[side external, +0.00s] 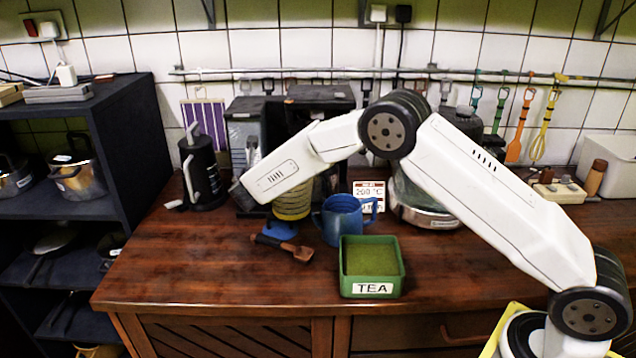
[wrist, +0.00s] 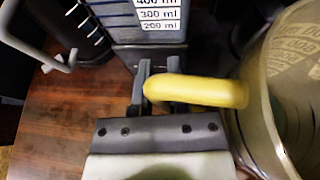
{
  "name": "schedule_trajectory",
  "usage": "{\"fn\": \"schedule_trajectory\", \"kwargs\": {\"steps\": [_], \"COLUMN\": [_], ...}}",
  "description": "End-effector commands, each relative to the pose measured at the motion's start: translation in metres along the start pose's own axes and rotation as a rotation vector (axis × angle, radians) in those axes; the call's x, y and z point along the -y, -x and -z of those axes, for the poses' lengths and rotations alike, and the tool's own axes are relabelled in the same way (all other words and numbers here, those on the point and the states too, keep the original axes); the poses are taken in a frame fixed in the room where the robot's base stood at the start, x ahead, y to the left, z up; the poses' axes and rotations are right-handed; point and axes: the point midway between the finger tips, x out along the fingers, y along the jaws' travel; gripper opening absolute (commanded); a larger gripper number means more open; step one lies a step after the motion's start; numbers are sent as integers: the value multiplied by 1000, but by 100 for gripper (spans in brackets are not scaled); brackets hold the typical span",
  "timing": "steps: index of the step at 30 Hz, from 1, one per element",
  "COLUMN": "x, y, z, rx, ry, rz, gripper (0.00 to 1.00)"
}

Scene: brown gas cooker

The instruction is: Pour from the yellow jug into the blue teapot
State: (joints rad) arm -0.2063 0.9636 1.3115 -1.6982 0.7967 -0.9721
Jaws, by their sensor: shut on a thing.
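The yellow jug (side external: 292,207) stands upright behind the end of my arm in the side view, which hides its upper part. I cannot tell whether its base touches the counter. In the wrist view the jug's yellowish wall (wrist: 285,90) fills the right side. My gripper (wrist: 146,90) is shut on the jug's yellow handle (wrist: 205,91). The blue teapot (side external: 341,221) stands upright on the counter to the right of the jug, its handle to the right. Its inside is not clearly visible.
A green TEA box (side external: 372,289) stands in front of the teapot. A wooden scoop (side external: 296,252) and a small blue item (side external: 281,230) lie left of it. A black jug (side external: 203,175) and measuring container (wrist: 155,25) are nearby. The counter's front left is clear.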

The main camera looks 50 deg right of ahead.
Motion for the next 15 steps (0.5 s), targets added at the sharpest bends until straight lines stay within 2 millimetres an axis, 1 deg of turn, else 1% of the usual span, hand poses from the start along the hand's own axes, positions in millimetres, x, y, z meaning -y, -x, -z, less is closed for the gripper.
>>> {"fn": "schedule_trajectory", "kwargs": {"steps": [5,8,15], "x": [0,0,0], "y": [2,4,13], "z": [-5,-11,-33], "rx": [2,2,3], "ry": [-1,-2,-3], "rz": [-1,0,-1], "gripper": [0,0,0]}}
